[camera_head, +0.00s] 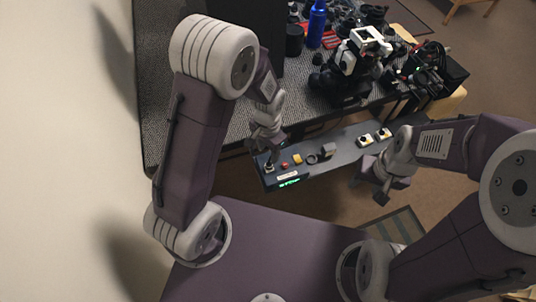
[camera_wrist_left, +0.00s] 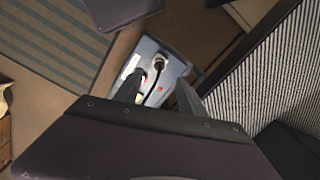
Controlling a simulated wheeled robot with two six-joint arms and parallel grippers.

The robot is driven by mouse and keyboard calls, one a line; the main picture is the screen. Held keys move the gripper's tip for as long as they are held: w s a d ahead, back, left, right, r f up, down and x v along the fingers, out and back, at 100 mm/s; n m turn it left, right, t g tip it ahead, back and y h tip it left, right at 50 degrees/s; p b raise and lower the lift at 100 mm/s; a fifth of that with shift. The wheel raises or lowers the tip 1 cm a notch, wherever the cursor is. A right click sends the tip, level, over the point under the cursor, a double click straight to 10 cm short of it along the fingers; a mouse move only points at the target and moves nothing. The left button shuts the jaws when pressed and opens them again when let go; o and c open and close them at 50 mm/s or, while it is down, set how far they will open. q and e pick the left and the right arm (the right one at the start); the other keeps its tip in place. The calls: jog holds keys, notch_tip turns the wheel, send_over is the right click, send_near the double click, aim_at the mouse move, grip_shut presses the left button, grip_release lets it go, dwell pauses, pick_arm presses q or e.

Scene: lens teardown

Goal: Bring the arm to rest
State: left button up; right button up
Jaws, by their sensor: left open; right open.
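My left gripper (camera_head: 270,150) hangs over the left end of a narrow grey control panel in the head view. In the left wrist view its two fingers (camera_wrist_left: 158,98) stand apart, with a dark knob or lever (camera_wrist_left: 157,68) on the panel (camera_wrist_left: 178,68) visible between them. I cannot tell whether the fingers touch it. My right gripper (camera_head: 382,182) is open at the right of the panel, in front of its edge, with nothing visible in it.
The panel (camera_head: 340,158) carries a green-lit display (camera_head: 289,182), an orange block (camera_head: 297,158) and yellow-and-white switches (camera_head: 365,140). Behind it, a patterned table (camera_head: 215,120) holds a blue bottle (camera_head: 316,24), a white-and-black device (camera_head: 362,48) and dark clutter. A striped rug (camera_wrist_left: 62,38) lies on the floor.

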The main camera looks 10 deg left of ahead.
pick_arm(q)
jog(key=shift+r, duration=0.2)
dwell(0.4)
jog(key=s+a+r+n+t+p, duration=0.1)
jog(key=a+r+n+p, duration=0.15)
jog(key=r, duration=0.35)
jog(key=s+a+r+n+t+p, duration=0.1)
jog(key=a+r+p, duration=0.15)
jog(key=r, duration=0.35)
jog(key=s+a+n, duration=0.2)
jog(key=s+n, duration=0.1)
jog(key=s, duration=0.2)
jog(key=shift+s+n+g, duration=0.35)
jog(key=shift+s+g, duration=0.05)
jog(key=shift+s+r, duration=0.1)
